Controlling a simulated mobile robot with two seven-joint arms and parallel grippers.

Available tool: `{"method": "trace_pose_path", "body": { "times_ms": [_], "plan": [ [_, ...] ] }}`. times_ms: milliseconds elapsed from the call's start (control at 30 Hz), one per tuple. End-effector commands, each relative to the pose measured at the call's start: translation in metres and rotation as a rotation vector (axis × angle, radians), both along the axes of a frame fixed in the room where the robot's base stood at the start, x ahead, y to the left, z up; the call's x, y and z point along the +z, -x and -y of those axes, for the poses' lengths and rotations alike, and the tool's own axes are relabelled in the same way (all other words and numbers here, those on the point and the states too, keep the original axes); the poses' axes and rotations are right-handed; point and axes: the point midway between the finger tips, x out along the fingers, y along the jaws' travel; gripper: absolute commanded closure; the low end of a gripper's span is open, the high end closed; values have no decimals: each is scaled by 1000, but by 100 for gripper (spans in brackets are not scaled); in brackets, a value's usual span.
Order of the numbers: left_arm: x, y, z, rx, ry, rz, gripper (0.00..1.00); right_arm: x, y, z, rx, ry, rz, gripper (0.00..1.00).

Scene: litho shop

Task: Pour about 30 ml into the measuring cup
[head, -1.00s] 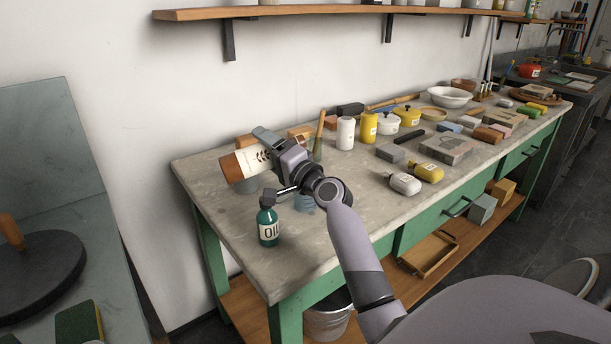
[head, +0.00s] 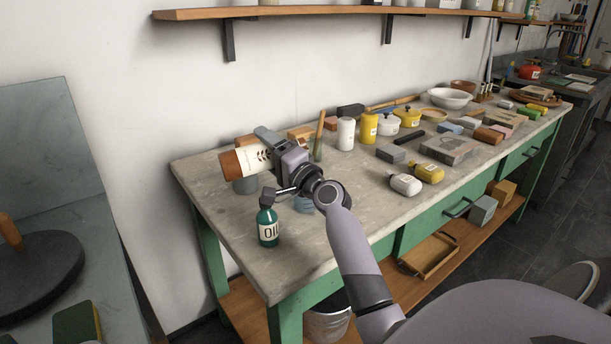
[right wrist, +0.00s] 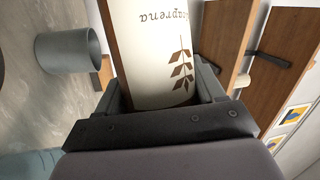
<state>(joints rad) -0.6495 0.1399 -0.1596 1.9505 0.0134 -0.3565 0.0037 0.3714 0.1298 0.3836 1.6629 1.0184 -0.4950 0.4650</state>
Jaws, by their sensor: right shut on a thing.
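My right gripper (head: 276,160) is shut on a brown bottle (head: 231,164) with a cream label and a leaf print. The bottle lies almost level above the left end of the workbench, its brown end to the left. It fills the upper middle of the right wrist view (right wrist: 155,50), between the fingers. A plain grey cup (head: 245,185), perhaps the measuring cup, stands on the bench beneath the bottle and is partly hidden by it. It shows open-topped in the right wrist view (right wrist: 72,55), apart from the bottle. No liquid stream is visible. My left gripper is out of view.
A teal oil bottle (head: 268,226) stands near the front left of the workbench (head: 345,235). A pale blue thing (head: 303,204) is partly hidden under my right wrist. White and yellow containers and several blocks stand to the right. A shelf (head: 330,11) hangs above.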

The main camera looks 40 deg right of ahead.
Motion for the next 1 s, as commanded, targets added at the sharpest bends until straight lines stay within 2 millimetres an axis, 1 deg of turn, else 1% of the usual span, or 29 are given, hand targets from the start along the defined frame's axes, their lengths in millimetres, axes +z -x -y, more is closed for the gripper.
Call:
{"method": "trace_pose_path", "body": {
  "times_ms": [1000],
  "plan": [
    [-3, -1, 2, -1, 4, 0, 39, 0, 0, 1, -1, -73, 33, 84]
  ]
}}
